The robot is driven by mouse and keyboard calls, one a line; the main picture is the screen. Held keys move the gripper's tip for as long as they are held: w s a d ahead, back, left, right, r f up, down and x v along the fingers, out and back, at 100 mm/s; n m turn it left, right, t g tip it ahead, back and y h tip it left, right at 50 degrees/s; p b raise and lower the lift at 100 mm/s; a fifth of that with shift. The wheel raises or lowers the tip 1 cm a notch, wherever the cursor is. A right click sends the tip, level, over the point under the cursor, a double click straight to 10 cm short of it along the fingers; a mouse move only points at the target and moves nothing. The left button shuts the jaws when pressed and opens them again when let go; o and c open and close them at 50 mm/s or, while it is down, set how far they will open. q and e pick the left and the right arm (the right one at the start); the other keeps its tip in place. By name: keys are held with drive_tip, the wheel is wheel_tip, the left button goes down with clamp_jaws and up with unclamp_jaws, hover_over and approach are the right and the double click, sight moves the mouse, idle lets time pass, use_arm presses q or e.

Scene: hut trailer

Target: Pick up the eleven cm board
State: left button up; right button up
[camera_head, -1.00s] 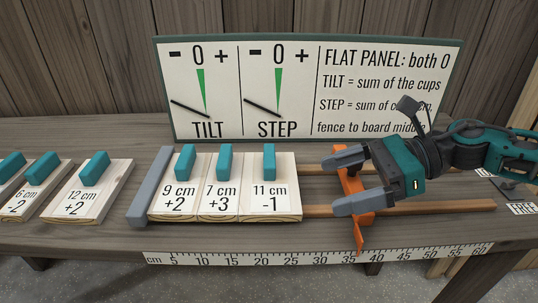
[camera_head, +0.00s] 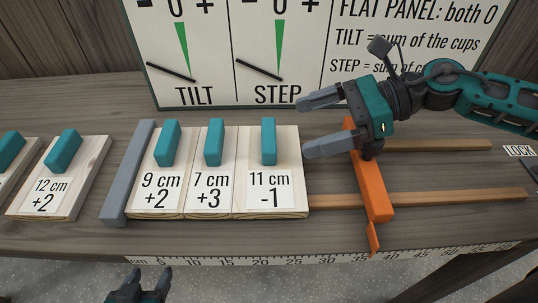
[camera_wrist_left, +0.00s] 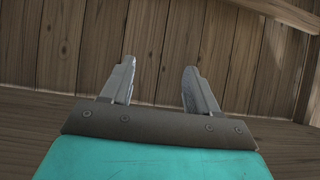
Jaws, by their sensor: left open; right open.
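The 11 cm board (camera_head: 289,200), marked -1, lies at the right end of a row of three boards and has an upright teal grip block (camera_head: 268,140). The 7 cm board (camera_head: 213,208), marked +3, lies against its left side. My right gripper (camera_head: 302,123) is open and empty, to the right of the teal block, its fingers pointing left at it. My left gripper (camera_head: 143,280) is open, low at the front edge of the bench, away from the boards. The left wrist view shows its two fingers (camera_wrist_left: 160,85) apart with nothing between them.
The 9 cm board (camera_head: 155,205) lies beside a grey fence (camera_head: 128,172). An orange clamp bar (camera_head: 370,195) crosses two wooden rails (camera_head: 440,198) on the right. The 12 cm board (camera_head: 60,195) lies at left. A sign panel (camera_head: 215,95) stands behind.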

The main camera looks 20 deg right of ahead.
sight(269, 133)
drive_tip(key=x, duration=0.3)
drive_tip(key=shift+r, duration=0.1)
drive_tip(key=p+x, duration=0.1)
drive_tip(key=x, duration=0.3)
drive_tip(key=shift+a+r+p, duration=0.15)
drive_tip(key=shift+a+p, duration=0.2)
drive_tip(key=shift+p, duration=0.05)
drive_tip(key=shift+w+a+f, duration=0.1)
drive_tip(key=shift+a+f, duration=0.2)
drive_tip(key=c, duration=0.7)
drive_tip(key=shift+c, duration=0.5)
drive_tip(key=shift+r, duration=0.15)
